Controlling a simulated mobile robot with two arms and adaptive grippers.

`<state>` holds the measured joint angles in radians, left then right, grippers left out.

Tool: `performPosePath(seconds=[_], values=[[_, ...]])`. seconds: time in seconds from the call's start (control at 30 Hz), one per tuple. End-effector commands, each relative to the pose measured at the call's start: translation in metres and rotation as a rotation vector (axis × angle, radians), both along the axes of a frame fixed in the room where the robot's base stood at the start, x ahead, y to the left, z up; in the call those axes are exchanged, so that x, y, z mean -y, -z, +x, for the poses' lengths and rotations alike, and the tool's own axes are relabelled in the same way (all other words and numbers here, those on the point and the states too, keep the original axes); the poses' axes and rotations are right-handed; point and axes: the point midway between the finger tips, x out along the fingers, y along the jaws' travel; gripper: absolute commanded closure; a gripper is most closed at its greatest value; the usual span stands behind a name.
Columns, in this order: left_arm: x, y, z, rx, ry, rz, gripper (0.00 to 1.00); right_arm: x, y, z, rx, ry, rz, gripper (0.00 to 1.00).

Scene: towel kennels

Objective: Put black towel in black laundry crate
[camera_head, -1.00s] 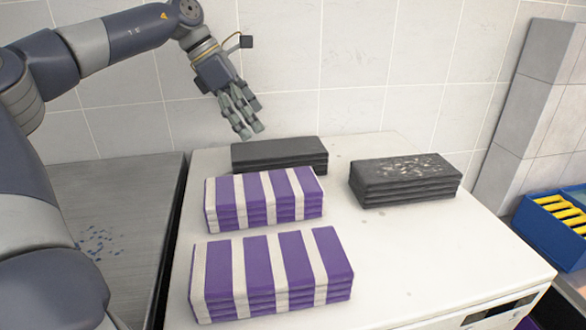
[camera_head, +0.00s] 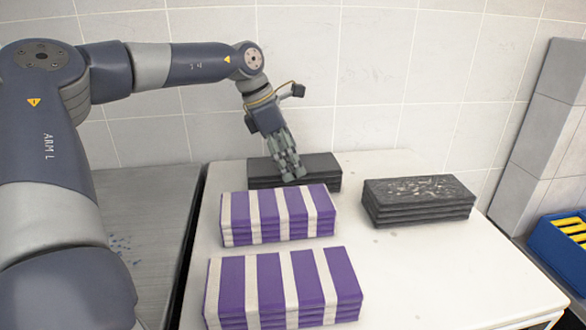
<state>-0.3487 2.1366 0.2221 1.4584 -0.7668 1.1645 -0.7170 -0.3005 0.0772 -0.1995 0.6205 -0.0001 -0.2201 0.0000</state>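A folded plain black towel stack (camera_head: 323,176) lies at the back of the white table top. A second black stack (camera_head: 418,198), speckled with pale marks on top, lies to its right. My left gripper (camera_head: 291,173) points down over the plain black stack and covers part of it in the picture. Its fingers appear close together. I cannot tell whether they touch the towel or how far apart they are. No black laundry crate shows in the view. My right gripper is not in view.
Two purple-and-white striped towel stacks, a rear one (camera_head: 278,214) and a front one (camera_head: 283,288), lie before the black stack. A blue crate (camera_head: 562,250) with yellow items stands at the right. A grey metal surface (camera_head: 155,215) lies left. The table's front right (camera_head: 450,275) is clear.

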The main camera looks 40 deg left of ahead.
Motion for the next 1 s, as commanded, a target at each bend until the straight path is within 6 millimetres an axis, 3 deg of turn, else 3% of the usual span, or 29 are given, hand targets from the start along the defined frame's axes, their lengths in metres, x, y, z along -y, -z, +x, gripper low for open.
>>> performPosePath(seconds=[0.17,0.4,0.47,0.63,0.77,1.0], values=[[0.004,0.016,0.005,-0.001,-0.001,0.000,0.00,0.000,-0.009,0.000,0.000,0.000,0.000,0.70],[0.004,0.019,0.006,0.001,0.000,0.000,0.00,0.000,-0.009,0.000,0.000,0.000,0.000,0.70],[0.004,0.019,0.006,0.001,0.000,0.000,0.09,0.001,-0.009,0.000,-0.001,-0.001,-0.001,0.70],[0.004,0.019,0.006,0.001,0.000,0.000,0.48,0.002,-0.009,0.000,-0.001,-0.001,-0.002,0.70],[0.004,0.019,0.006,0.001,0.000,0.000,0.54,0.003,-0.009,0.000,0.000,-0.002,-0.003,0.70],[0.004,0.017,0.006,0.002,-0.001,0.001,0.54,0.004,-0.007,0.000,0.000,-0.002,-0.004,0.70]])
